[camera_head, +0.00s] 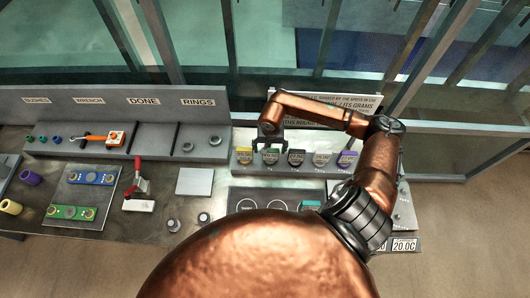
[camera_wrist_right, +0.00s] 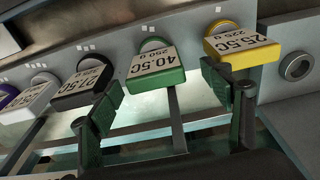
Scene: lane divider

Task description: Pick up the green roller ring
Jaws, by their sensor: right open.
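The green ring piece (camera_head: 271,157) stands in a row of coloured pieces on the grey ledge. In the right wrist view the green piece (camera_wrist_right: 157,72) has a label reading 40.5C, with a rounded ring-like part behind it. My right gripper (camera_head: 270,143) is open above it, pointing down. In the wrist view the two fingers of my right gripper (camera_wrist_right: 162,88) lie to either side of the green piece, with nothing visibly gripped. I cannot tell whether they touch it. My left gripper is not in view.
Close neighbours are the yellow piece (camera_head: 245,156) and the black piece (camera_head: 296,158); a white piece (camera_head: 321,159) and a purple piece (camera_head: 346,159) stand further right. A sign board (camera_head: 335,101) rises behind the ledge. A red-handled tool (camera_head: 138,180) stands at left.

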